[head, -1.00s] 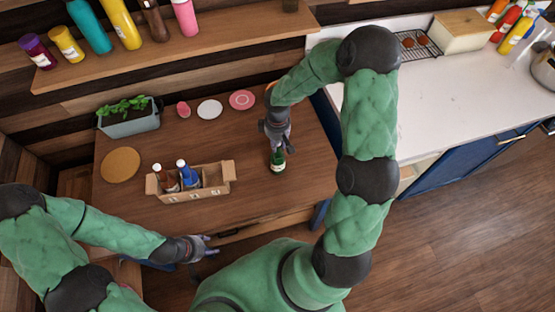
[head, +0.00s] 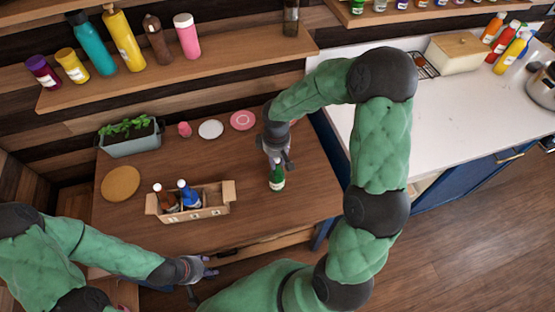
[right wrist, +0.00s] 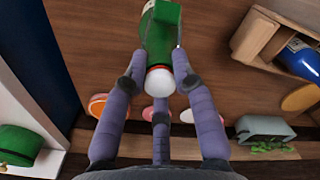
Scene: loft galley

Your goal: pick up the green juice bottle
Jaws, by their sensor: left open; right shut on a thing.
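The green juice bottle (head: 277,179) is upright over the right half of the wooden table. My right gripper (head: 277,158) is above it, pointing down, with its fingers around the bottle's upper part. In the right wrist view the green bottle (right wrist: 158,38) with its white cap (right wrist: 160,80) is between the fingers of the right gripper (right wrist: 160,70), which is shut on it. I cannot clearly tell whether its base touches the table. My left gripper (head: 207,268) is open and empty, low by the table's front edge.
A cardboard carrier (head: 190,211) with a brown bottle (head: 165,198) and a blue bottle (head: 188,195) stands left of the green bottle. A planter (head: 132,142), a round cork mat (head: 121,184) and small plates lie further back and left. A bottle shelf (head: 180,70) hangs behind.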

